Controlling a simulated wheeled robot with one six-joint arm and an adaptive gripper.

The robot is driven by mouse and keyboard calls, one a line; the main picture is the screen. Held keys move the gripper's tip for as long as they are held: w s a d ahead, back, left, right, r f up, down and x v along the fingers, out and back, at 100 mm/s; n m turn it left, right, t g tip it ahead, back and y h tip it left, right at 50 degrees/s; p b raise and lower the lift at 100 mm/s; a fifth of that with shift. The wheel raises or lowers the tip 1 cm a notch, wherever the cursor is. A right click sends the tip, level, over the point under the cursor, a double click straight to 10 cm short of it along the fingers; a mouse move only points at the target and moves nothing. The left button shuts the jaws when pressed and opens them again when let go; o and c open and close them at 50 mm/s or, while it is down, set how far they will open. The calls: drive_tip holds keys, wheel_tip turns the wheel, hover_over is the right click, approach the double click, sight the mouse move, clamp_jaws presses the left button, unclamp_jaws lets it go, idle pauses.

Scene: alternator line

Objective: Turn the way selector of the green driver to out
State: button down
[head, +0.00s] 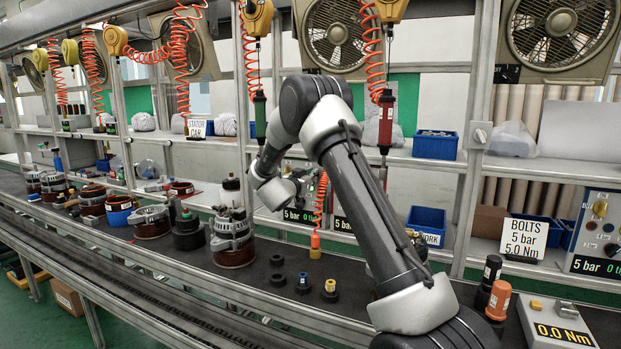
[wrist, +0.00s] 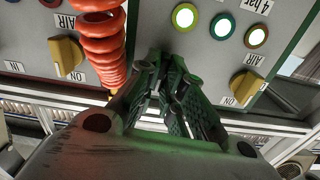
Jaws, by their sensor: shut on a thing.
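The green driver (head: 259,117) hangs under an orange coiled hose, left of my arm in the head view. My gripper (wrist: 170,72) reaches to the face of a grey control panel (wrist: 165,18) in the wrist view, where the panel appears upside down. Its fingers are closed together on a small part there, which seems to be the way selector; the fingers hide it, so its setting cannot be read. Yellow ON/AIR knobs stand on both sides, a left one (wrist: 68,57) and a right one (wrist: 248,84). In the head view my arm hides the gripper.
An orange coiled hose (wrist: 98,45) hangs close left of the fingers in the wrist view. Several lit lamps (wrist: 221,26) are on the panel. In the head view, a red driver (head: 386,118) hangs nearby, and alternator parts (head: 232,238) stand on the bench.

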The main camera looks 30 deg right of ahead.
drive_tip(key=m, duration=0.4)
drive_tip(key=shift+m, duration=0.3)
idle(0.4)
drive_tip(key=c, duration=1.5)
unclamp_jaws()
drive_tip(key=shift+c, duration=0.2)
drive_tip(key=shift+s, duration=0.1)
drive_tip(key=v, duration=1.2)
